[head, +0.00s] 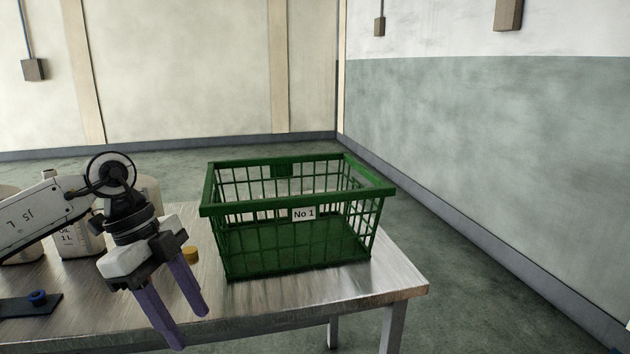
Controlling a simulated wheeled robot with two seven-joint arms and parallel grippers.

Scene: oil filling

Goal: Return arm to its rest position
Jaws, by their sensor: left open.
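My left arm comes in from the left over the metal table (395,283). Its gripper (190,328) points down and toward the front, with its two purple fingers apart and nothing between them. It is above the table's front part, to the left of the green basket and not touching it. My right gripper is not in view.
A green basket (290,255) labelled "No 1" stands on the table's right part and looks empty. White oil containers (82,240) stand behind my left arm, partly hidden. A yellow cap (191,254) and a dark blue flat piece (32,304) lie on the table.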

